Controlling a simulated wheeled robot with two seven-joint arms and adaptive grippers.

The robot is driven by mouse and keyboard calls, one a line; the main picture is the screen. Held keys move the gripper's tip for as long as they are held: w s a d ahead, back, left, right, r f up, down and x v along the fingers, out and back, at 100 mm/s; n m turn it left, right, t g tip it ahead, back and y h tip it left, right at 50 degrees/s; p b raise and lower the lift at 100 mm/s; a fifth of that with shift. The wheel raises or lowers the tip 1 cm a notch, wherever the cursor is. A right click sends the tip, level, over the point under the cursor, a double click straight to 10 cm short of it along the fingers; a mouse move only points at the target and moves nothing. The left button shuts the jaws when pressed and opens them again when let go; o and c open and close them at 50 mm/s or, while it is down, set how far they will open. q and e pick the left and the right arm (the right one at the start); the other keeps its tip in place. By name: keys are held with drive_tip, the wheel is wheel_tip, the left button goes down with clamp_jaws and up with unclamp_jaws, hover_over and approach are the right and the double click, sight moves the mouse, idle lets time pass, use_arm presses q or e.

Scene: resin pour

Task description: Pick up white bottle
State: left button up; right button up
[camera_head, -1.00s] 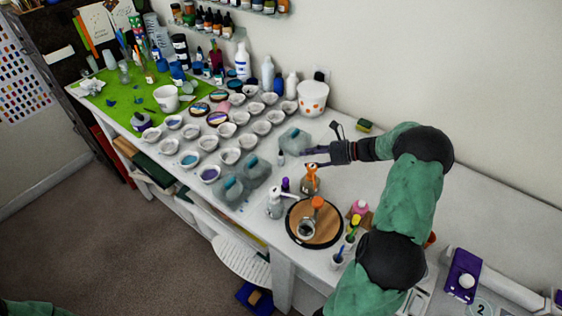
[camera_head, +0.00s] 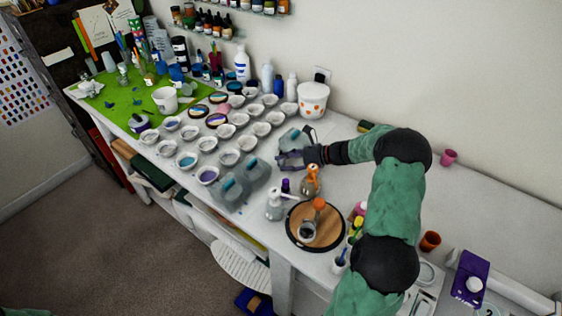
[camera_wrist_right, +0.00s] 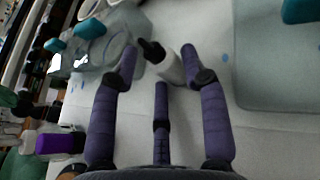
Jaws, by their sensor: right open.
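A small white bottle (camera_wrist_right: 172,68) with a black cap shows in the wrist view, just ahead of and between the fingertips of my right gripper (camera_wrist_right: 158,62). It looks tilted in that view. The purple-grey fingers are spread open and hold nothing; I cannot tell whether they touch the bottle. In the head view my right gripper (camera_head: 284,160) hides this bottle. Other white bottles stand at the wall: a tall one with a blue label (camera_head: 242,63) and a slim one (camera_head: 291,87). My left gripper is not in view.
An orange-topped bottle (camera_head: 310,181), a pump bottle (camera_head: 274,205) and a round wooden turntable (camera_head: 330,226) are in front. Several small cups (camera_head: 229,157) fill the table's middle.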

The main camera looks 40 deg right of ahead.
drive_tip(key=c, duration=0.7)
drive_tip(key=shift+r, duration=0.1)
drive_tip(key=shift+r+p, duration=0.35)
drive_tip(key=shift+r, duration=0.25)
wheel_tip(320, 180, up, 2)
drive_tip(key=shift+r+p, duration=0.2)
drive_tip(key=shift+p, duration=0.4)
drive_tip(key=s+a+r+p, duration=0.1)
drive_tip(key=s+a+r, duration=0.1)
drive_tip(key=s+r, duration=0.1)
drive_tip(key=s+a+r+p, duration=0.1)
drive_tip(key=s+a+r, duration=0.1)
drive_tip(key=s, duration=0.3)
drive_tip(key=s+a+r+p, duration=0.2)
drive_tip(key=s+a+r, duration=0.1)
drive_tip(key=s+r, duration=0.1)
drive_tip(key=shift+s+r, duration=0.1)
